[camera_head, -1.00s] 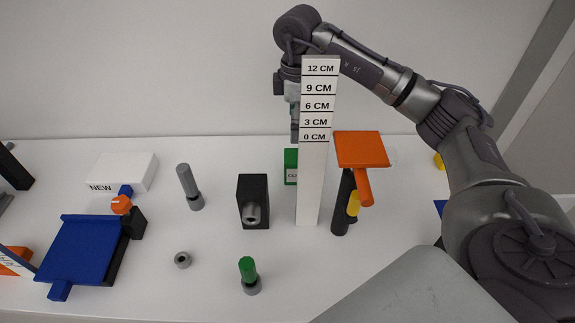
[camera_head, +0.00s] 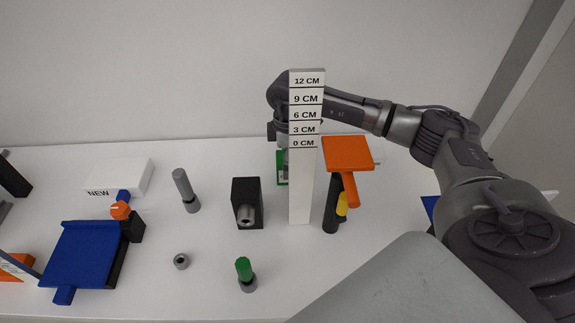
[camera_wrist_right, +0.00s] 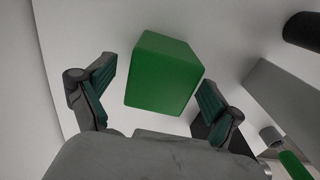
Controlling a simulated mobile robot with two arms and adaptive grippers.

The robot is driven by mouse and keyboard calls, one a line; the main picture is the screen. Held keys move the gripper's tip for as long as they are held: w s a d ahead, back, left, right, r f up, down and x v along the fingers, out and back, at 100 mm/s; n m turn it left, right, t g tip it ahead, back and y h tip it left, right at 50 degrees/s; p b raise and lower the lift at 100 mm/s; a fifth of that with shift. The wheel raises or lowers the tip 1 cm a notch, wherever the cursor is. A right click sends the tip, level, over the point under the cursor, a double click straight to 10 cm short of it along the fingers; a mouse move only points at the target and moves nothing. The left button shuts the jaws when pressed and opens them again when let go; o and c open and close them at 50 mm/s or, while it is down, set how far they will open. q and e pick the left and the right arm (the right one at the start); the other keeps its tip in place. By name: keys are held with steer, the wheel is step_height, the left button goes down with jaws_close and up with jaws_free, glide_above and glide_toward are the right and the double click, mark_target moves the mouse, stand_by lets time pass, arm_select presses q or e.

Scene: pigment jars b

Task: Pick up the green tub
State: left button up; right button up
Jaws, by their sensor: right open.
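The green tub (camera_head: 281,163) stands at the back of the white table, partly hidden behind the upright white height gauge (camera_head: 302,190). In the right wrist view the tub (camera_wrist_right: 162,75) shows as a green block with rounded edges. My right gripper (camera_wrist_right: 157,80) is open, with one finger on each side of the tub. White table shows between the left finger and the tub; the right finger is close to the tub, and I cannot tell whether it touches. In the head view the gauge hides most of this gripper. My left gripper is not in view.
A black block (camera_head: 240,192) stands left of the gauge. An orange-topped black stand (camera_head: 348,153) is close on its right. A grey peg (camera_head: 184,184), a green-topped peg (camera_head: 244,268), a blue tray (camera_head: 80,255) and a white box (camera_head: 118,174) stand further left or forward.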

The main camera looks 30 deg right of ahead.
steer(key=c, duration=1.3)
steer(key=shift+r, duration=0.1)
steer(key=shift+r, duration=0.45)
steer(key=r, duration=0.1)
steer(key=r+b, duration=0.1)
steer(key=d+r+b, duration=0.1)
steer(key=shift+s+r, duration=0.2)
steer(key=shift+s, duration=0.2)
steer(key=s+d+r+b, duration=0.3)
steer(key=s+d+r, duration=0.3)
steer(key=s+d, duration=0.1)
steer(key=shift+s+r, duration=0.35)
steer(key=shift+s, duration=0.1)
